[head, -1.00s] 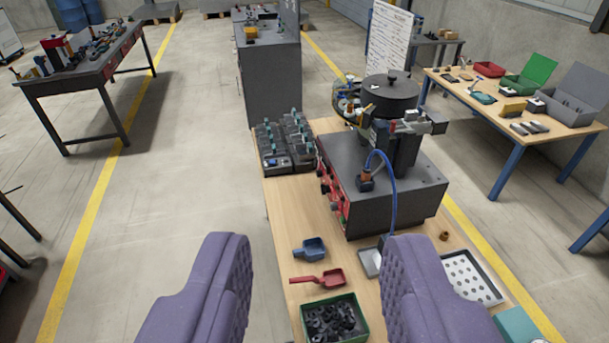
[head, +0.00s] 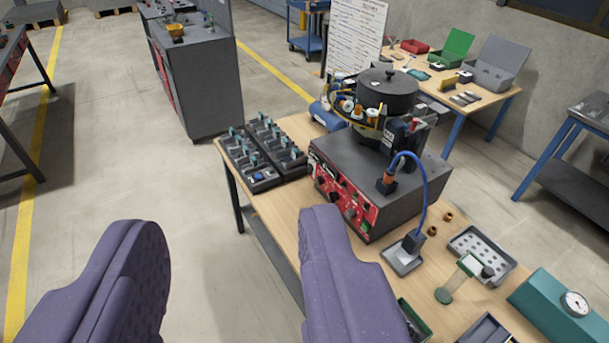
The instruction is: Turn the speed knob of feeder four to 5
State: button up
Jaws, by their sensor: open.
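The bowl feeder, a dark grey box (head: 395,180) with a black lidded bowl (head: 387,90) on top, stands on the wooden table. Its red front panel (head: 340,196) faces the lower left and carries several dark knobs and small buttons. I cannot read the feeder's number, any scale or a knob setting. My gripper (head: 235,238) is open and empty, with two purple padded fingers. The right finger is below the panel in the picture, and the left finger is over the floor. Neither visibly touches a knob.
Dark trays with teal-topped fixtures (head: 262,152) sit left of the feeder. Right of it are a blue cable (head: 424,185), a white perforated tray (head: 480,255) and a teal gauge box (head: 560,310). The right finger hides part of the table. Open floor lies left.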

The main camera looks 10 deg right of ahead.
aim_at(318, 180)
jog(key=i+j+z, duration=0.45)
jog(key=i+j, duration=0.8)
jog(key=j, duration=0.15)
jog(key=i+z, duration=0.25)
jog(key=i, duration=0.85)
